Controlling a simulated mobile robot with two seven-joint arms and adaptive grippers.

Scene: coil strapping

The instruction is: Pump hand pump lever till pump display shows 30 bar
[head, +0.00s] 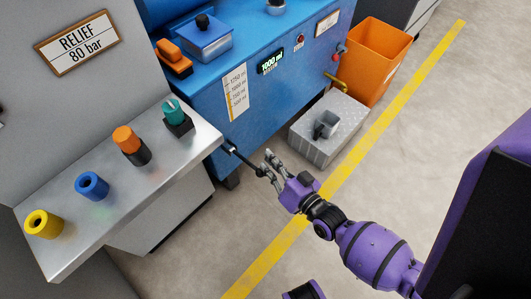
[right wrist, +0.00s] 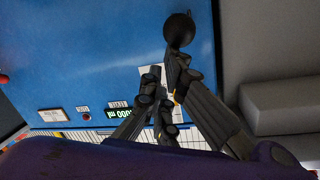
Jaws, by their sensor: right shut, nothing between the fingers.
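The hand pump lever (head: 243,157) is a dark rod with a black ball end, low in front of the blue cabinet. The black ball (right wrist: 180,29) shows large in the right wrist view. My right gripper (head: 268,164) is at the lever's near end, its fingers shut and empty. In the right wrist view its fingertips (right wrist: 160,82) are close beside the rod; I cannot tell whether they touch it. A lit green display (head: 271,61) on the cabinet reads 1000 ml. I see no reading in bar on a display. My left gripper is not in view.
A grey panel with a RELIEF 80 bar sign (head: 78,43) stands left, above a shelf (head: 60,262) with several coloured knobs. A grey metal block (head: 313,150) and an orange bin (head: 375,60) stand right of the blue cabinet (head: 205,95). Floor around the yellow line (head: 340,178) is clear.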

